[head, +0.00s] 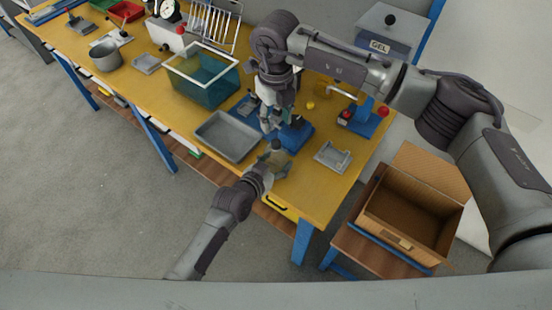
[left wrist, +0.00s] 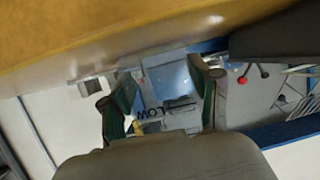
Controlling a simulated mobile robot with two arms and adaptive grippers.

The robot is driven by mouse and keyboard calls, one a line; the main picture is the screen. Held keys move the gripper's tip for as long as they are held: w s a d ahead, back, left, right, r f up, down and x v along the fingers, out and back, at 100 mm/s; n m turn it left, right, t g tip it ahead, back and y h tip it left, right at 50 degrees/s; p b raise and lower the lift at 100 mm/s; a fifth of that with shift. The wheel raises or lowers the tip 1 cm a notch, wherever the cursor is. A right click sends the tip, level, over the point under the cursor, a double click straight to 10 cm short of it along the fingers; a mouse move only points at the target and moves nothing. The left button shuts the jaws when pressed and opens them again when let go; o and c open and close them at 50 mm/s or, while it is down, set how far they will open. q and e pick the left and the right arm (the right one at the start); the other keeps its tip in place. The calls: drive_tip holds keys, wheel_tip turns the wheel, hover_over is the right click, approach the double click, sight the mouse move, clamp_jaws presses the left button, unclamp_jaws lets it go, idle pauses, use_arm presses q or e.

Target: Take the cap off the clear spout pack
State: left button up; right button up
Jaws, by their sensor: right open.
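The clear spout pack (head: 279,158) looks tan against the yellow bench in the head view, with a small dark cap (head: 276,145) at its top. My left gripper (head: 272,163) is around the pack from the front and seems shut on it, just above the bench's near edge. In the left wrist view the left gripper's green-lined fingers (left wrist: 164,100) stand apart, and the pack's outline is hard to make out. My right gripper (head: 268,123) points down just above and behind the cap, open and apart from it.
A grey tray (head: 229,137) lies left of the pack and a small grey fixture (head: 332,157) right of it. A teal clear-walled tank (head: 203,76) stands farther back. An open cardboard box (head: 414,205) is right of the bench. A blue device (head: 297,136) stands close behind the grippers.

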sight(276, 142)
use_arm(q)
clamp_jaws()
use_arm(e)
drive_tip(key=shift+o, duration=1)
wheel_tip(276, 142, up, 4)
drive_tip(key=n, duration=1)
drive_tip(key=shift+n, duration=0.4)
wheel_tip(276, 142, down, 12)
drive_tip(key=shift+r, duration=0.1)
clamp_jaws()
